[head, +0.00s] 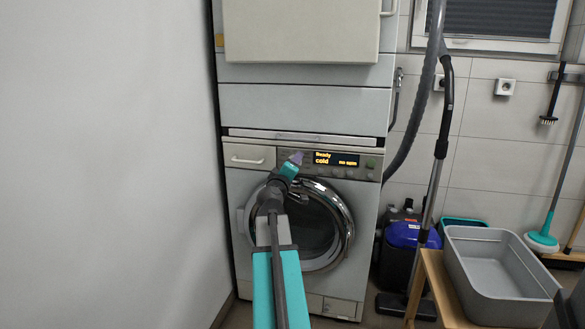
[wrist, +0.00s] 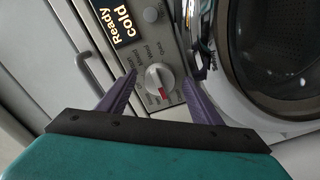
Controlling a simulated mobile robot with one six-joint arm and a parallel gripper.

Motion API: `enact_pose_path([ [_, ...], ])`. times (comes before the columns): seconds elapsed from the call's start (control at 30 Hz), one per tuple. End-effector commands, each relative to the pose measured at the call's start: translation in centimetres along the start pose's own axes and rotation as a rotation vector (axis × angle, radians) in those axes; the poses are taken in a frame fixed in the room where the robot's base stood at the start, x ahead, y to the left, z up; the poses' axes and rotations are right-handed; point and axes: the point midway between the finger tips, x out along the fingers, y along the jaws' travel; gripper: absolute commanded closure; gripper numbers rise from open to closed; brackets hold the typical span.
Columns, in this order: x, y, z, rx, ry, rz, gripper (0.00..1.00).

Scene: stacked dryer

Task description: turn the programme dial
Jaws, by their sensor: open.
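The programme dial (wrist: 155,83) is a round light knob with a red mark, set in the panel with small printed labels around it in the wrist view. My gripper (wrist: 159,77) is open, with one purple finger on each side of the dial. I cannot tell whether either finger touches it. In the head view my gripper (head: 296,158) is at the panel, left of the lit display (head: 336,159), and hides the dial. The display reads "Ready", "cold" and "no spin"; the wrist view shows part of the display (wrist: 117,25).
The round door (head: 318,232) is below the panel, and the drawer (head: 248,156) is to its left. The upper machine (head: 305,105) is above. A vacuum tube (head: 443,125) and a grey tub (head: 500,262) on a wooden bench stand right. A plain wall is left.

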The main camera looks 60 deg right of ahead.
Motion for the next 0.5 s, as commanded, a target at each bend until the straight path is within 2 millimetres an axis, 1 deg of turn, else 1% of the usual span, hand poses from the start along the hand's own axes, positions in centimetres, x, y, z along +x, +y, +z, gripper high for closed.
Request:
enact_pose_path([
  [0.27, -1.8, 0.1, 0.0, 0.001, 0.001, 0.000, 0.41],
  [0.5, -4.0, 0.1, 0.0, 0.000, 0.001, 0.000, 0.41],
])
